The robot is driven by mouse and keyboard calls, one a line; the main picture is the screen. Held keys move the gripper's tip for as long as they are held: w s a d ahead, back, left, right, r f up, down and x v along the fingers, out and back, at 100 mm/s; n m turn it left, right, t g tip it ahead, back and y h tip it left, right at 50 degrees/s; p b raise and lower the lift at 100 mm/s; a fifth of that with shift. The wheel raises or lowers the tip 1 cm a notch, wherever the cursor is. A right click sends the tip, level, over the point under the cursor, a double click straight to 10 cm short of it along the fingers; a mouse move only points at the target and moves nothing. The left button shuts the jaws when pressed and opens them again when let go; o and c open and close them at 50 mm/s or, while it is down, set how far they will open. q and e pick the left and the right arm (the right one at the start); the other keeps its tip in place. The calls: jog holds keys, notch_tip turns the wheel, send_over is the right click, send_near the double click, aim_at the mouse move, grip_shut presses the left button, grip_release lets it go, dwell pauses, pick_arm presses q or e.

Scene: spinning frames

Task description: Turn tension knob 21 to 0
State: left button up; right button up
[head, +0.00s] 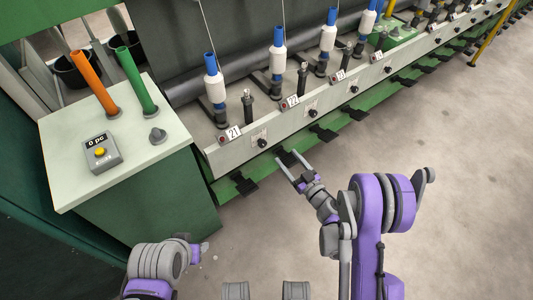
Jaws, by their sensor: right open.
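Tension knob 21 (262,143) is a small black knob on the pale front face of the machine rail, right of the number plate 21 (234,132). A small scale plate sits behind it; the marks are too small to read. My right gripper (288,158) is open and empty, with its fingers pointing toward the rail, just below and right of knob 21 in the picture. It does not appear to hold the knob. My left gripper (202,248) is low at the left, away from the knob, partly hidden, and its jaws cannot be made out.
Knob 22 (312,113) and several more knobs follow along the rail to the right. Bobbins (213,85) stand on the rail. A pale cabinet (150,170) at left carries orange and green tubes and a counter box (102,153). Black pedals (243,184) jut out below.

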aim_at(264, 146)
jog(key=shift+n+g+y, duration=0.3)
jog(key=shift+n+y, duration=0.1)
jog(key=shift+y, duration=0.1)
jog(key=w+a+f, duration=0.1)
jog(key=w+a, duration=0.1)
jog(key=w+a+f, duration=0.1)
jog(key=w+a, duration=0.2)
jog(key=w+a+f, duration=0.1)
jog(key=w+a, duration=0.1)
jog(key=shift+w+a+f, duration=0.25)
jog(key=shift+a, duration=0.1)
jog(key=shift+c, duration=0.2)
grip_shut()
